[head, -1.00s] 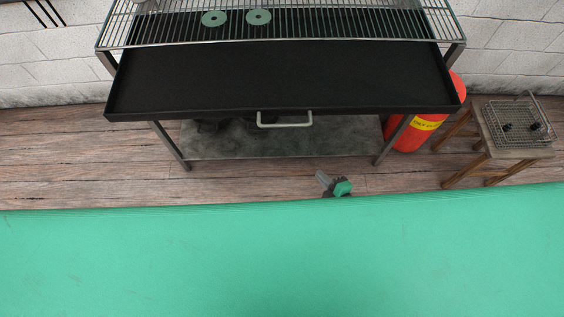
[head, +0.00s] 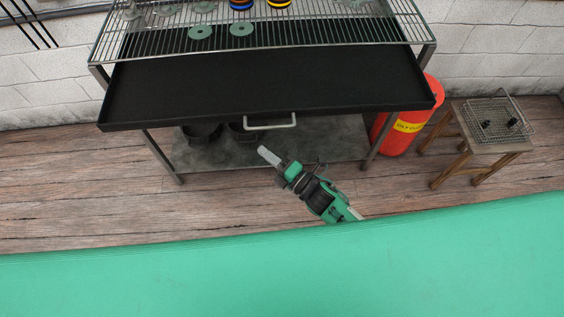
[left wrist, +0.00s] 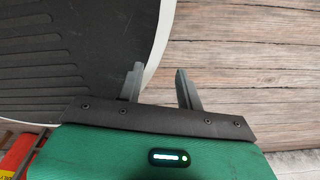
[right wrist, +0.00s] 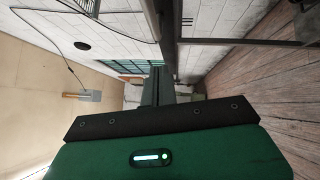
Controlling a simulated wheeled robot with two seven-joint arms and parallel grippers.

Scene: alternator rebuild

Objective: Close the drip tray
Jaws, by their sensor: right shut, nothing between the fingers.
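The drip tray (head: 265,85) is a wide, shallow black tray that sticks out from under the wire grate in the head view. Its pale bar handle (head: 270,127) is at the middle of the front edge. My right gripper (head: 267,155) is shut and empty, a little below the handle in the picture and apart from it. In the right wrist view the right gripper's fingers (right wrist: 156,85) are together. My left gripper (left wrist: 158,85) shows only in the left wrist view, with its fingers apart and nothing between them.
The grate (head: 330,35) above the tray carries green discs (head: 241,29) and other round parts. A lower shelf (head: 320,145) holds dark pots (head: 201,132). A red cylinder (head: 403,120) stands by the right legs, near a wooden stool (head: 480,140) with a wire basket. Wooden floor lies in front.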

